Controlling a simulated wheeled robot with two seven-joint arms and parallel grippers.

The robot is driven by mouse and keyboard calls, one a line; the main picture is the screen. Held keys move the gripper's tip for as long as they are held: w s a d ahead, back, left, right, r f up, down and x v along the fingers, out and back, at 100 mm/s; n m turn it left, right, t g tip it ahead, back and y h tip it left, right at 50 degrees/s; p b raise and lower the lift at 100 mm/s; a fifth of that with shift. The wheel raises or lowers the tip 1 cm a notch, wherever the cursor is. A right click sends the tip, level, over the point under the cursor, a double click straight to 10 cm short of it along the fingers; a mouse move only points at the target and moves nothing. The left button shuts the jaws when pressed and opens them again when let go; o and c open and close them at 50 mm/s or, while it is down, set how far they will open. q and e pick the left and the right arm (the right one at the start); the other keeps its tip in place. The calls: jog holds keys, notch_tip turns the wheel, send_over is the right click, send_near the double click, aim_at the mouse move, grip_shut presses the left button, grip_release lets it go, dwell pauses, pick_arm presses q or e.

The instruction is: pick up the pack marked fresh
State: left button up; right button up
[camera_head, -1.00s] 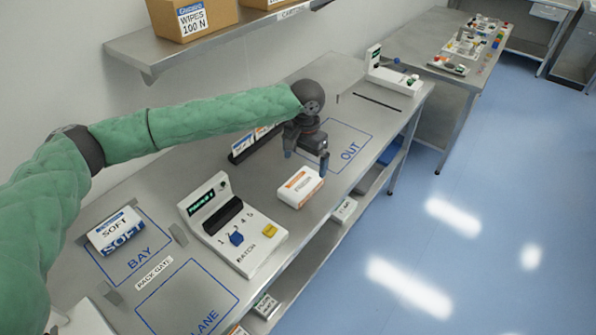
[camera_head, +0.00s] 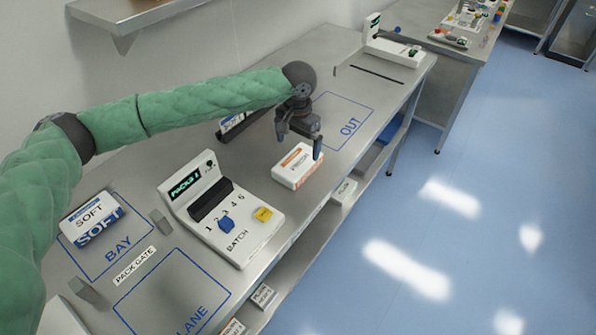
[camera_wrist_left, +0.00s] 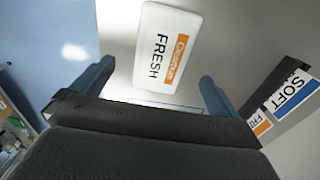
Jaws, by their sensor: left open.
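The pack marked FRESH (camera_head: 298,167) is white with an orange band. It lies flat on the steel bench between the batch machine and the OUT square. In the left wrist view the FRESH pack (camera_wrist_left: 166,48) shows its lettering, ahead of and between the two fingers. My left gripper (camera_head: 300,148) is open above the far side of the pack, its fingers pointing down. I cannot tell whether a finger touches the pack. My right gripper is not in view.
The batch machine (camera_head: 222,212) with blue and yellow buttons stands left of the pack. A SOFT pack (camera_head: 93,220) lies in the BAY square. A rack (camera_head: 238,124) with packs stands behind the gripper. The OUT square (camera_head: 343,118) is mostly clear.

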aim_at(298, 161)
pick_arm(q)
jog(key=shift+f, duration=0.3)
jog(key=shift+w+f, duration=0.1)
jog(key=shift+f, duration=0.1)
notch_tip(298, 161, down, 2)
jog(key=shift+p, duration=0.55)
jog(key=shift+w+f+p, duration=0.1)
jog(key=shift+f+p, duration=0.25)
jog(key=shift+f, duration=0.05)
jog(key=f, duration=0.1)
jog(key=f+p, duration=0.2)
jog(key=shift+w+f, duration=0.25)
jog(key=shift+f, duration=0.55)
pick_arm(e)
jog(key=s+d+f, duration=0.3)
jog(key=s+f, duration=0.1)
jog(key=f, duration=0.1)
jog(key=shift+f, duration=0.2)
